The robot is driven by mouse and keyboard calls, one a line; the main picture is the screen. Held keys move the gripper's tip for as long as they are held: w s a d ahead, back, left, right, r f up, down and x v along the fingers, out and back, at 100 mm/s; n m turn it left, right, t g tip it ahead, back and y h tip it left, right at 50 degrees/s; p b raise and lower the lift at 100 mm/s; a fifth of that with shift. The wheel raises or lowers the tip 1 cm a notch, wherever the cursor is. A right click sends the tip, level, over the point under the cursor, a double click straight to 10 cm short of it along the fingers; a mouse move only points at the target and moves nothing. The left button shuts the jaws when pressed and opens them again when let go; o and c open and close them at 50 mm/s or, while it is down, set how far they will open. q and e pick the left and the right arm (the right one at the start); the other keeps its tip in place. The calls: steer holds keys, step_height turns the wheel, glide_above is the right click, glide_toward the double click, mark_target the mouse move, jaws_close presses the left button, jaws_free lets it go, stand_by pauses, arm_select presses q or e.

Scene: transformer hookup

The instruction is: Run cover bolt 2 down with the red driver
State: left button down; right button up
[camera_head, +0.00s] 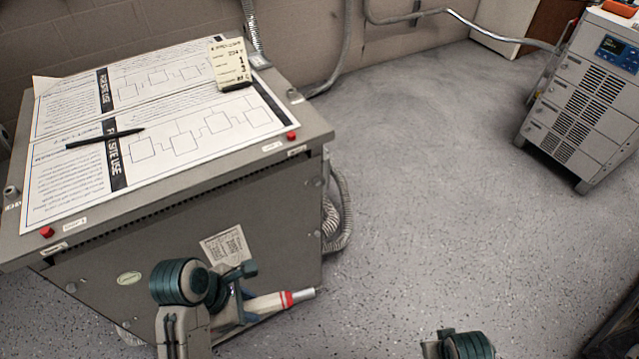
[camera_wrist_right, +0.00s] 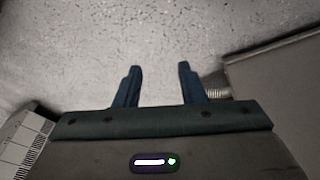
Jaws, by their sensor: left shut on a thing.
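My left gripper (camera_head: 242,295) is shut on the red driver (camera_head: 268,303), a pale tool with a red band and silver tip. The driver lies roughly level, tip to the right, in front of the grey cabinet (camera_head: 180,255). On the cabinet's top are two red-headed parts, one at the front left (camera_head: 47,232) and one at the right (camera_head: 291,135), and grey bolt-like parts at the right corner (camera_head: 294,95) and left edge (camera_head: 11,191). I cannot tell which is cover bolt 2. My right gripper (camera_wrist_right: 159,75) is open and empty over the floor.
A grey unit with a blue screen (camera_head: 585,95) stands at the right. The floor between is clear.

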arm_select(q)
steer(key=shift+r, duration=0.1)
stand_by(0.5)
